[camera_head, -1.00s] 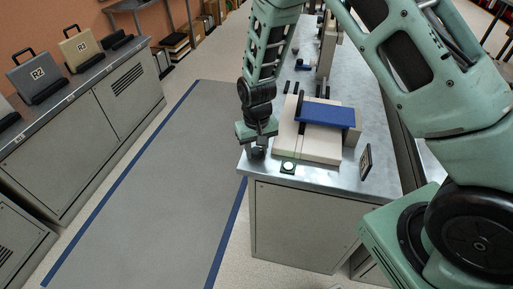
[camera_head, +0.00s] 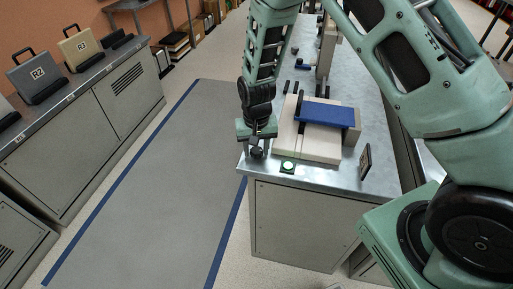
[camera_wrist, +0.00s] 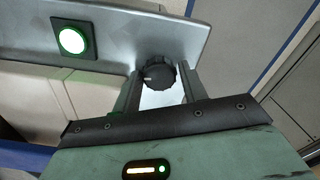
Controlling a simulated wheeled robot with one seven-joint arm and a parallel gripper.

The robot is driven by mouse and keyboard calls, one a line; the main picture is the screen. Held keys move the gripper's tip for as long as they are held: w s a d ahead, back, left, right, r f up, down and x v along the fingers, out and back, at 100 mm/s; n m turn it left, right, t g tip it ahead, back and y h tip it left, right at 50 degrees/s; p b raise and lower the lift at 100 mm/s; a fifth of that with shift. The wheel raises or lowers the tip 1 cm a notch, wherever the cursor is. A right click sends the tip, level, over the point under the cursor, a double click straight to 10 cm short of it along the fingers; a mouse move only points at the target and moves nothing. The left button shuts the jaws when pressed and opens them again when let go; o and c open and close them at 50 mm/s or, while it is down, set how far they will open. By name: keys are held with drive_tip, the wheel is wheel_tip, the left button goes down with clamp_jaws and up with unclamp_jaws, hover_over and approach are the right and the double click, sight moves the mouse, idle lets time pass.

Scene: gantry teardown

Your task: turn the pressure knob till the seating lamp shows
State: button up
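The black ribbed pressure knob (camera_wrist: 157,75) has a white pointer mark and sits near the bench edge. My gripper (camera_wrist: 163,88) has its two fingers on either side of the knob, with a small gap visible on the right; the fingers look open and not pressed on it. In the head view my gripper (camera_head: 257,146) points down at the bench's front left corner and largely hides the knob. The seating lamp (camera_wrist: 72,40), a round light in a dark green square frame, glows bright white-green. It also shows in the head view (camera_head: 288,166).
A cream fixture (camera_head: 320,150) with a blue block (camera_head: 327,114) on it stands just right of my gripper. A small dark sign (camera_head: 365,161) stands at the bench's right edge. The floor left of the bench is clear. Cases stand on the far left counter (camera_head: 60,98).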

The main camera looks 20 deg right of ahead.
sight(256, 149)
drive_tip(key=shift+o, duration=0.9)
wheel_tip(256, 149, up, 18)
drive_tip(key=b, duration=0.1)
drive_tip(key=shift+f, duration=0.25)
